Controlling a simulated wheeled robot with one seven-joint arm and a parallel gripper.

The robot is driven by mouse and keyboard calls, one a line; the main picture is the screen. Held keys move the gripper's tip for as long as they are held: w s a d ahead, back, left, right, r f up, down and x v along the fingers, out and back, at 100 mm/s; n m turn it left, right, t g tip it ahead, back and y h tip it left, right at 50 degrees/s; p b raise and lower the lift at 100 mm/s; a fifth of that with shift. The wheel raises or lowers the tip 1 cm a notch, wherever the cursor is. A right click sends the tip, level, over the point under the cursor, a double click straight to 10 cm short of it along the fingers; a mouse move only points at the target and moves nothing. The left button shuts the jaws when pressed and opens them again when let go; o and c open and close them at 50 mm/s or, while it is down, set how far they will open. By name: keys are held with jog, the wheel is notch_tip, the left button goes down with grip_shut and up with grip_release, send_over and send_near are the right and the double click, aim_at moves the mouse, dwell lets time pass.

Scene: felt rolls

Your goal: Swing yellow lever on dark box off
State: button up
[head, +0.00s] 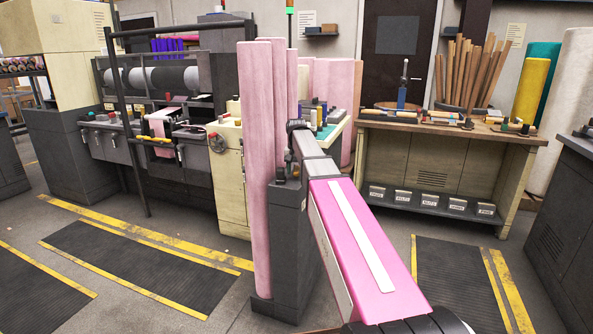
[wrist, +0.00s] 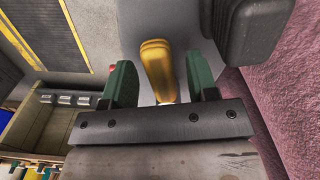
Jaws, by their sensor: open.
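The yellow lever (wrist: 156,62) shows in the wrist view as a rounded handle between the two green fingers of my gripper (wrist: 158,76). My gripper is open, with a visible gap on each side of the handle. The lever's base is hidden behind the gripper body. The dark box (head: 300,245) stands upright in the middle of the head view, partly covered by my pink arm. In the head view the lever and the fingers cannot be made out.
Tall pink felt rolls (head: 259,180) stand close along the box's left side; pink felt (wrist: 285,90) also fills the wrist view's right side. A dark block (wrist: 258,28) sits at the wrist view's upper right. A workbench (head: 440,160) stands behind; floor mats (head: 140,265) lie left.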

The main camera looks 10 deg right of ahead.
grip_shut()
